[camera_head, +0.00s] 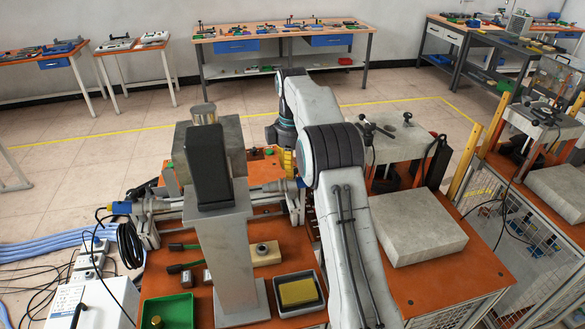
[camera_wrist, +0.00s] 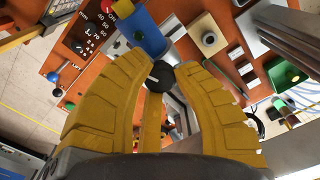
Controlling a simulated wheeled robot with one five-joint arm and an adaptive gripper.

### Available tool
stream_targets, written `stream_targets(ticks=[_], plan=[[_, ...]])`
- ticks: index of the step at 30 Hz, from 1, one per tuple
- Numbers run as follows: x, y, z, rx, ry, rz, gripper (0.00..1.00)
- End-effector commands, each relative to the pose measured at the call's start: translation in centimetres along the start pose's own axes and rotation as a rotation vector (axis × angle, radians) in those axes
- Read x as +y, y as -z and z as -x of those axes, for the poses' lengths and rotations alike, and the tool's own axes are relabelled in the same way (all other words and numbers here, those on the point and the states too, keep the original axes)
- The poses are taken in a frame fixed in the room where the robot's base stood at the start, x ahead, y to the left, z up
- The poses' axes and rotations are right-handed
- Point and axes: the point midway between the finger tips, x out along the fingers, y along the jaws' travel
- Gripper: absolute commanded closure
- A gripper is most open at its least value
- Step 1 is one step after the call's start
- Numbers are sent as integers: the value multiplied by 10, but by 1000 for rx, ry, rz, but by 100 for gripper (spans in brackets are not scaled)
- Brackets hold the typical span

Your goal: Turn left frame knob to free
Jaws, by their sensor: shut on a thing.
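A black round knob (camera_wrist: 158,78) sits between the yellow fingertips of my gripper (camera_wrist: 163,72) in the wrist view. The fingers are closed in on it from both sides. In the head view only a small yellow part of my gripper (camera_head: 288,163) shows beside my arm, near the end of the metal frame (camera_head: 165,206) on the orange bench. The knob is hidden there. Any mark for its free position cannot be read in either view.
A dark control panel (camera_wrist: 92,30) and a blue block (camera_wrist: 143,30) lie close to the fingers. A beige block with a button (camera_head: 265,253), a grey tray (camera_head: 279,308) and a green tray (camera_head: 168,310) stand on the bench. A concrete slab (camera_head: 415,225) is at right.

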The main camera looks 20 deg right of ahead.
Motion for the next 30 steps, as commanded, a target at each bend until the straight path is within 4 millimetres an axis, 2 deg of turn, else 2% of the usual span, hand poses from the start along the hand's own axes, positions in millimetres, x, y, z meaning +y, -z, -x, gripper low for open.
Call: stream_targets(ticks=[1, 15, 16, 24, 30], plan=[[-2, -1, -5, -6, 13, 8, 100], [-2, -1, -5, -6, 14, 18, 100], [-2, -1, -5, -6, 14, 18, 72], [-1, 0, -2, -3, 6, 18, 48], [-1, 0, -1, -2, 3, 17, 46]])
